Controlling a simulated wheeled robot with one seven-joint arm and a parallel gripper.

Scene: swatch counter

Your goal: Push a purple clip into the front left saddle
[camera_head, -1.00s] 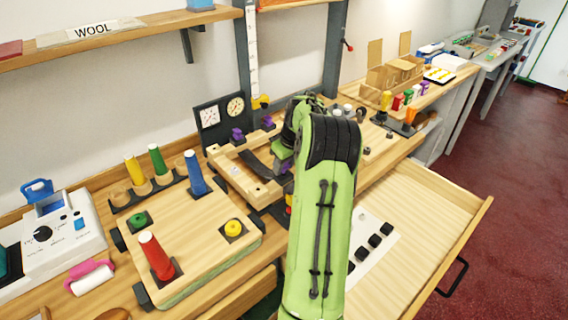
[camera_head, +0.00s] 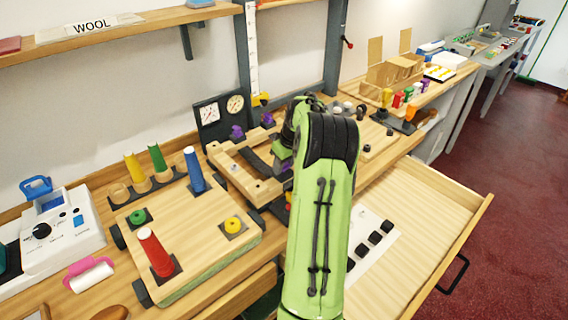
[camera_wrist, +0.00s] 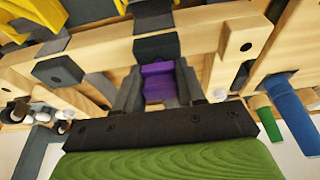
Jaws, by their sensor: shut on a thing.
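My gripper (camera_wrist: 157,88) is shut on a purple clip (camera_wrist: 159,80), seen between its dark fingers in the wrist view. A dark saddle block (camera_wrist: 157,46) on the wooden frame lies just beyond the clip; whether they touch I cannot tell. Another dark saddle (camera_wrist: 58,70) with a hole sits to the left on the frame. Two other purple clips, one (camera_head: 237,132) at the frame's back left and one (camera_head: 268,119) farther right, sit at dark blocks.
An open drawer (camera_head: 420,215) juts out at the right. Two dials (camera_head: 221,111) stand behind the frame.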

